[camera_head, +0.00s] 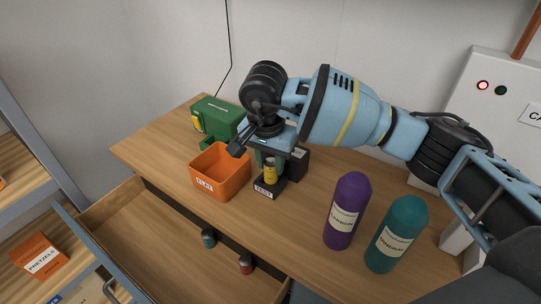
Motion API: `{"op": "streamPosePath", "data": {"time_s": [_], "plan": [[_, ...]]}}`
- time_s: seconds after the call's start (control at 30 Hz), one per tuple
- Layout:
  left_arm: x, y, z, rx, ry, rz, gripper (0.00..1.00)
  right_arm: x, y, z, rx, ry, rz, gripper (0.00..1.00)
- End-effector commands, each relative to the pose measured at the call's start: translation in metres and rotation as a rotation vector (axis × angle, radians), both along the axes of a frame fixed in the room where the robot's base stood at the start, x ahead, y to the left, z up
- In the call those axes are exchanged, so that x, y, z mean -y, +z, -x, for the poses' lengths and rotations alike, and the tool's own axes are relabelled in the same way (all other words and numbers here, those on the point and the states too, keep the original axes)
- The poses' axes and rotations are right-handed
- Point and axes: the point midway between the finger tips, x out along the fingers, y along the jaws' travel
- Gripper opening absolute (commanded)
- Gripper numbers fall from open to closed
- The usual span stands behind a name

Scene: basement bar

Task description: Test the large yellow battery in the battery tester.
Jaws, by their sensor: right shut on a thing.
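The large yellow battery (270,172) is upright, with a dark lower part, at the black tester labelled TEST (265,190) on the wooden counter. My right gripper (266,158) reaches down from above and is shut on the top of the battery. The gripper and wrist hide the battery's upper end. I cannot tell whether the battery's bottom touches the tester's base. My left gripper is not in view.
An orange FLAT bin (221,188) stands just left of the tester. A green device (218,116) with a yellow part is behind it. Purple (346,212) and teal (396,234) bottles stand on the right. An open drawer (150,236) is below, with small cylinders near its edge.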

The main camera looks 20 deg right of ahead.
Motion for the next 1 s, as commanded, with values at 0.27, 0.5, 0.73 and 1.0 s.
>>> {"op": "streamPosePath", "data": {"time_s": [0.27,0.5,0.73,1.0], "plan": [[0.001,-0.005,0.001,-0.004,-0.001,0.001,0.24,-0.004,-0.018,0.003,-0.002,-0.004,-0.001,0.04],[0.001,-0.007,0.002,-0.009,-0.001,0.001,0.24,-0.005,-0.023,0.004,-0.001,-0.005,0.0,0.04],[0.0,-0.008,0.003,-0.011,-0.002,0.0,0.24,-0.005,-0.023,0.004,0.0,-0.005,-0.001,0.04],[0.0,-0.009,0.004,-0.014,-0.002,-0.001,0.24,-0.005,-0.023,0.004,0.0,-0.005,-0.001,0.39]]}}
